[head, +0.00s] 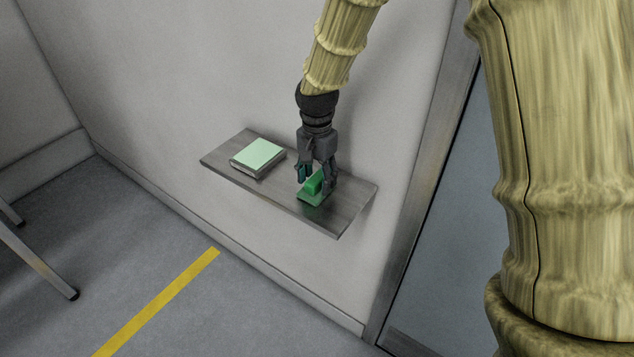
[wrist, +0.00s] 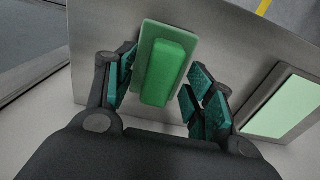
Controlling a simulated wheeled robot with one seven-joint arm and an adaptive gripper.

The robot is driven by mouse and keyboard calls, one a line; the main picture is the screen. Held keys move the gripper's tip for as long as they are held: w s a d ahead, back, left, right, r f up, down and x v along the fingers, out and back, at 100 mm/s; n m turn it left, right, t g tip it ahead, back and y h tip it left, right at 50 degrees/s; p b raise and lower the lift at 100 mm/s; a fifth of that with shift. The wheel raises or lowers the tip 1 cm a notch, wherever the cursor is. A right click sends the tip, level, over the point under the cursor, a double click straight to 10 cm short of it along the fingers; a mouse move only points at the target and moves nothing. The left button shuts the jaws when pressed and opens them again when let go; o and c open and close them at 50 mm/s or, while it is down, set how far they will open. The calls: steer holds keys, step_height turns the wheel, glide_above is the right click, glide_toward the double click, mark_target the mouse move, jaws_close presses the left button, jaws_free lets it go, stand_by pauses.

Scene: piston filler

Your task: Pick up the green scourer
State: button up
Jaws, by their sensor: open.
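The green scourer (head: 313,190) lies on a grey wall shelf (head: 346,213), toward the shelf's right part in the head view. It has a flat base with a raised block on top. In the wrist view the scourer (wrist: 161,66) shows between the fingers. My gripper (head: 316,175) is directly above and around it in the head view, pointing down. Whether the fingertips touch the flat base I cannot tell.
A light green book (head: 258,156) lies on the shelf to the left; it shows at the right in the wrist view (wrist: 281,103). The wall stands close behind the shelf. A door frame (head: 425,170) is to the right. The shelf between book and scourer is clear.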

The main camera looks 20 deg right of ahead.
steer(key=shift+f, duration=0.45)
steer(key=shift+c, duration=0.2)
steer(key=c, duration=1.1)
steer(key=shift+r, duration=0.2)
steer(key=shift+r+b, duration=0.45)
steer(key=shift+r, duration=0.1)
steer(key=shift+r+b, duration=0.45)
steer(key=shift+r, duration=0.45)
steer(key=s+a+b, duration=0.1)
steer(key=s, duration=0.4)
steer(key=s+a+r+b, duration=0.1)
steer(key=s+b, duration=0.1)
steer(key=s, duration=0.3)
steer(key=s+a+b, duration=0.1)
steer(key=s+a, duration=0.1)
steer(key=s, duration=0.3)
steer(key=shift+s+r, duration=0.3)
steer(key=shift+r, duration=0.1)
